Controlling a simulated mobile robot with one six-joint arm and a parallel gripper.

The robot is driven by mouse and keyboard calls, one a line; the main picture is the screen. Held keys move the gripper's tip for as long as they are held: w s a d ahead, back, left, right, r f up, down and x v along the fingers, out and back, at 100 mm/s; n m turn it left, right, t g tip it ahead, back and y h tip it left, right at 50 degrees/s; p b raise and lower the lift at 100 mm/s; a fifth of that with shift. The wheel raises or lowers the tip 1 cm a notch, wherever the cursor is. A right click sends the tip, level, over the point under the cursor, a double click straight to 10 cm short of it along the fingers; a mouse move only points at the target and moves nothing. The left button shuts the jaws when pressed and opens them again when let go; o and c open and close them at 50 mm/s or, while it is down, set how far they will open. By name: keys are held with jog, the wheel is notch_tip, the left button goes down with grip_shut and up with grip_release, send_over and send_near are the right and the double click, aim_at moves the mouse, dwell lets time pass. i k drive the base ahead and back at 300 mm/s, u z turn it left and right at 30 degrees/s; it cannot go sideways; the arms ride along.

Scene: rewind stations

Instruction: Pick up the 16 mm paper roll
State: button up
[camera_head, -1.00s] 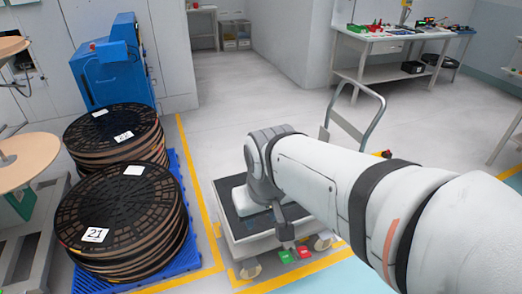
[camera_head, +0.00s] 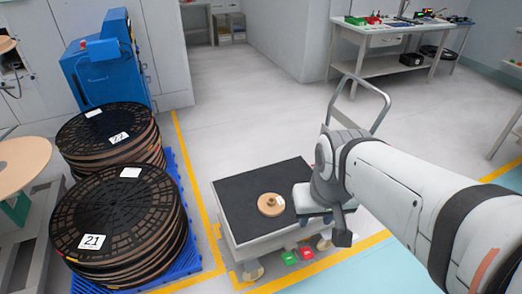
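A small tan roll (camera_head: 271,205), with a raised hub and a small white label, lies flat on the black top of the cart (camera_head: 245,190). It is the only loose roll on the cart; I cannot read a 16 mm marking on it. My gripper (camera_head: 322,205) is at the end of my white arm, over the right side of the cart, to the right of the roll and apart from it in the picture. Its fingers are not clearly visible, so its opening cannot be made out.
Stacks of large black reels (camera_head: 117,215) marked 21 and 22 stand on a blue pallet (camera_head: 185,262) at left. A blue machine (camera_head: 103,65) stands behind them. The cart has a grey handle (camera_head: 372,108) and green and red pedals (camera_head: 297,256). A workbench (camera_head: 385,38) is at back right. Open floor lies behind the cart.

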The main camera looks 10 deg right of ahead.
aim_at(271, 204)
jog(key=u, duration=0.05)
jog(key=i, duration=1)
jog(key=z, duration=0.05)
